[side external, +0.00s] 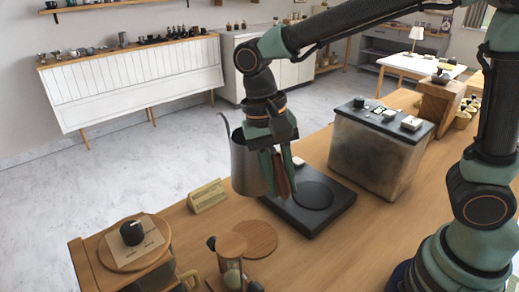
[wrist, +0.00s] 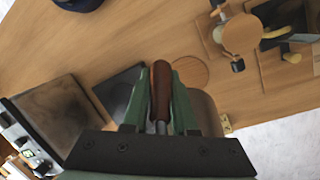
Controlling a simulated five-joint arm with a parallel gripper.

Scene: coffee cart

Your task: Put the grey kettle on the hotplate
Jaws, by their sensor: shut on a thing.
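The grey kettle (side external: 244,165) hangs upright from my gripper (side external: 280,178), with its thin spout pointing up and left. My gripper is shut on the kettle's brown handle, which shows between the green fingers in the wrist view (wrist: 161,85). In the side view the kettle appears left of the black hotplate (side external: 335,208), overlapping its left edge; its exact height above the table is hard to tell. The hotplate's round dark plate is bare. In the wrist view, the kettle's body (wrist: 205,112) is mostly hidden behind the fingers, and the hotplate (wrist: 122,88) lies left of them.
A large metal machine (side external: 378,150) stands behind the hotplate. In front are a round wooden board (side external: 258,238) and a wood-topped glass grinder or jar (side external: 231,262). A small yellowish sign (side external: 208,196) stands left of the kettle. A black knob-like object (side external: 132,232) sits on a round board at front left.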

